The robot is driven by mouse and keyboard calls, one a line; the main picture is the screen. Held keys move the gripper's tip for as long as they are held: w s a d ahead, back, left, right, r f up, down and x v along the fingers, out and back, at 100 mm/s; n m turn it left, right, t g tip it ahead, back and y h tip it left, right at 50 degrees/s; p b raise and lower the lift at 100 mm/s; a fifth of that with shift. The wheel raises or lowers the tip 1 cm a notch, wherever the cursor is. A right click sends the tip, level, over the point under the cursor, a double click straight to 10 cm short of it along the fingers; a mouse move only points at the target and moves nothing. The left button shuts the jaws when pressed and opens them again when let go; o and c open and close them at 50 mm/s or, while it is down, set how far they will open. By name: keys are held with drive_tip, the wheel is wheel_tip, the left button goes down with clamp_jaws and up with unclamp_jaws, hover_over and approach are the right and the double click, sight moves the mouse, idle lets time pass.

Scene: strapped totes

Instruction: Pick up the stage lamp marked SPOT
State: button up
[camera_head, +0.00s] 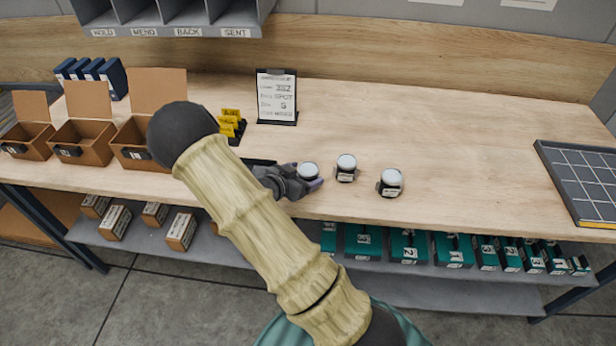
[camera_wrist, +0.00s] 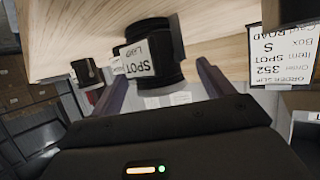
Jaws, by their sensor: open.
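The stage lamp marked SPOT (camera_wrist: 168,42) is a short black cylinder with a white label reading SPOT LAMP in the wrist view. In the head view it appears to be the leftmost of three white-topped lamps (camera_head: 308,169), standing on the bench. My gripper (camera_head: 300,186) is open right beside it, partly hidden behind my arm. In the wrist view my gripper's fingers (camera_wrist: 163,76) point at the lamp, which lies at or just beyond the gap between the tips. I cannot tell whether either finger touches it.
Two similar lamps, a middle one (camera_head: 346,166) and a right one (camera_head: 391,182), stand close by on the right. An order slip (camera_head: 277,96) naming SPOT stands behind, beside yellow cards (camera_head: 231,121). Open cardboard boxes (camera_head: 80,143) are left; a gridded tray (camera_head: 585,182) is right.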

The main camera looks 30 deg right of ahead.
sight(312, 171)
drive_tip(key=shift+p+x, duration=0.35)
drive_tip(key=shift+x, duration=1.75)
drive_tip(key=shift+s+d+r, duration=0.1)
drive_tip(key=c, duration=1.1)
wheel_tip(312, 171, up, 10)
drive_tip(key=shift+f, duration=0.1)
